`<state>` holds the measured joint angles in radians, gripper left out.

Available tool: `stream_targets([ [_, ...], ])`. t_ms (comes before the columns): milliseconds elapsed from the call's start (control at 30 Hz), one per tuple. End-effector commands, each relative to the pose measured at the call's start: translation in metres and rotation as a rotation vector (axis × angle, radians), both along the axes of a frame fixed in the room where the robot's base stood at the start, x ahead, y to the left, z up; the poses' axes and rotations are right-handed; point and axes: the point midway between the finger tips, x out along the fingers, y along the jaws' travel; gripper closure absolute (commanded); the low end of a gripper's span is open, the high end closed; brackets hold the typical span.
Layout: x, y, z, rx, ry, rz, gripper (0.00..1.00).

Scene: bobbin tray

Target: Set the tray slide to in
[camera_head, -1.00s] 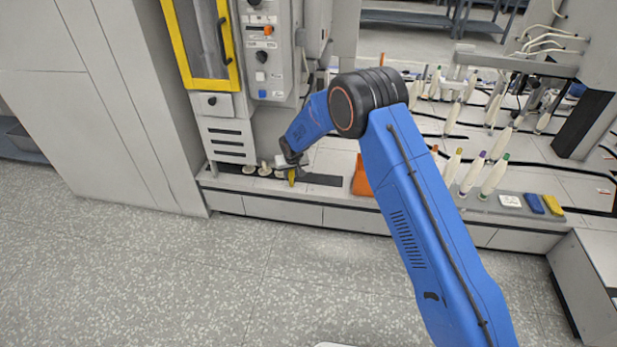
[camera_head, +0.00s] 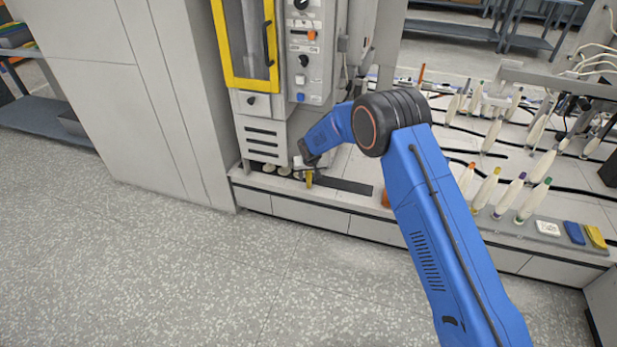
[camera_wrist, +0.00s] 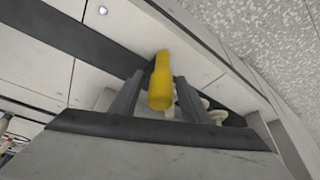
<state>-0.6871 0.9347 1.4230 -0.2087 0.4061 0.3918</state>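The tray slide's yellow handle (camera_head: 309,179) stands up near the front edge of the low bench, to the right of the tall machine. My gripper (camera_head: 306,167) is at the handle, seen small and partly hidden by my wrist. In the wrist view the handle (camera_wrist: 160,85) stands between my two grey fingers (camera_wrist: 160,95), one on each side, and they look closed on it. Part of the bobbins (camera_wrist: 218,115) shows beyond the right finger.
A dark slot (camera_head: 345,186) runs right from the handle. The machine (camera_head: 262,135) with a yellow-framed door rises behind left. The floor in front is clear.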

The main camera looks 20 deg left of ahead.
Motion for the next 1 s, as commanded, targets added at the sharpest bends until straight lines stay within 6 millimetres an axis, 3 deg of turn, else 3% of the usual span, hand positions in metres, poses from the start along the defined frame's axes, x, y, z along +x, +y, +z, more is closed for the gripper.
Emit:
stream_targets([
  [200, -0.001, 0.0, 0.002, 0.0, 0.0, 0.0, 0.58],
  [367, -0.006, -0.003, 0.016, 0.0, 0.0, 0.0, 0.58],
  [1000, -0.047, -0.023, 0.127, 0.0, -0.001, 0.001, 0.58],
])
